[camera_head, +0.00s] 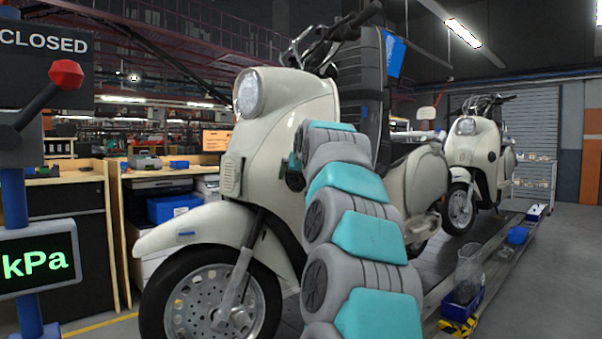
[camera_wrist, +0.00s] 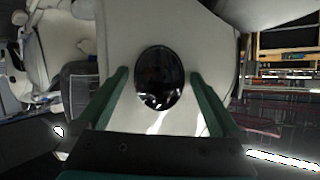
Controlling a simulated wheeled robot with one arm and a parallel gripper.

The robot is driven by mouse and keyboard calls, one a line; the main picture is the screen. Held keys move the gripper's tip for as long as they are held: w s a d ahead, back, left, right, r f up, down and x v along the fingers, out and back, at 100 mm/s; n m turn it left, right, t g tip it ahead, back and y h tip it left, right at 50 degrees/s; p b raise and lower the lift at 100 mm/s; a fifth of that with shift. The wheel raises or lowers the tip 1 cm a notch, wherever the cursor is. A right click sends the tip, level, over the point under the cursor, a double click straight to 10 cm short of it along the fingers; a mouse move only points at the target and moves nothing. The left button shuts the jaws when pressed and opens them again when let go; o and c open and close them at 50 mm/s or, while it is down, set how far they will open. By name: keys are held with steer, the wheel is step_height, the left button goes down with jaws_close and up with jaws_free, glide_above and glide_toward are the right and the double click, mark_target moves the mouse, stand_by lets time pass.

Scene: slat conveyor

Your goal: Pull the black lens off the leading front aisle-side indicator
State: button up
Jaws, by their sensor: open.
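The leading scooter (camera_head: 290,112) is cream, with a round headlight, and stands at the front of the conveyor. In the wrist view the black lens (camera_wrist: 160,77) is a glossy dark oval on a cream panel (camera_wrist: 118,40). My gripper (camera_wrist: 160,74) has two green fingers, open, one on either side of the lens. A gap shows between each finger and the lens, and nothing is held. I cannot tell how far the fingertips are from the panel. In the head view my arm crosses the scooter's body and hides most of the gripper and the lens.
A second cream scooter (camera_head: 473,150) stands behind on the slat conveyor (camera_head: 448,268). Blue bins (camera_head: 518,235) and a clear container (camera_head: 468,270) line its right side. A red-knobbed lever (camera_head: 66,74) and a kPa display (camera_head: 38,262) stand at the left.

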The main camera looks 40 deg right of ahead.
mark_target(298, 181)
steer(key=shift+c, duration=0.4)
steer(key=c, duration=1.2)
steer(key=o, duration=0.7)
steer(key=c, duration=0.6)
steer(key=shift+c, duration=0.2)
steer(key=shift+s+a+b, duration=0.4)
steer(key=shift+s+b, duration=0.1)
steer(key=shift+s, duration=0.2)
steer(key=shift+s+a+b, duration=0.4)
steer(key=shift+s+b, duration=0.1)
steer(key=shift+s, duration=0.15)
steer(key=shift+s+a+r+b, duration=0.1)
steer(key=shift+s+a+b, duration=0.4)
steer(key=shift+s, duration=0.3)
stand_by(0.5)
